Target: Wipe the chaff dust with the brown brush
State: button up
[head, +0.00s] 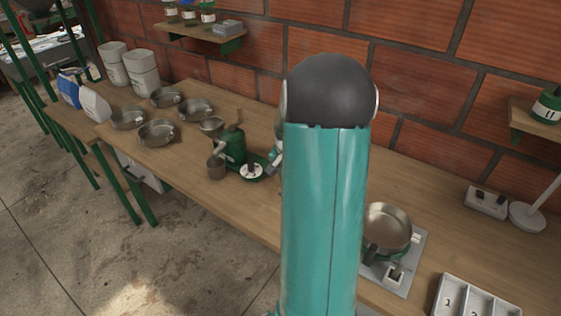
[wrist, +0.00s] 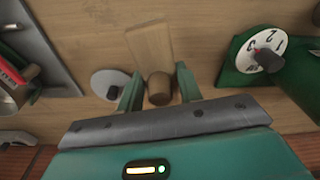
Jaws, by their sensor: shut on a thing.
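In the wrist view, my gripper (wrist: 158,90) is shut on a brown, wooden-looking piece, which I take to be the brown brush (wrist: 158,90). Its rounded end sits between the two green fingers. A paler flat wooden block (wrist: 150,45) reaches out beyond it, over the wooden bench top. I cannot tell whether its far end touches the bench. In the head view, my teal arm hides the brush and most of the gripper. I cannot make out the chaff dust in either view.
A green grinder (head: 232,145) with a white dial (head: 251,171) stands left of my arm; the dial shows in the wrist view (wrist: 265,50). Several metal bowls (head: 157,132) stand farther left. A pan (head: 388,228) and a numbered tray (head: 470,299) are at right. A brick wall backs the bench.

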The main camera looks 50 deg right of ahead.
jog(key=shift+d+r, duration=0.1)
jog(key=shift+r, duration=1.8)
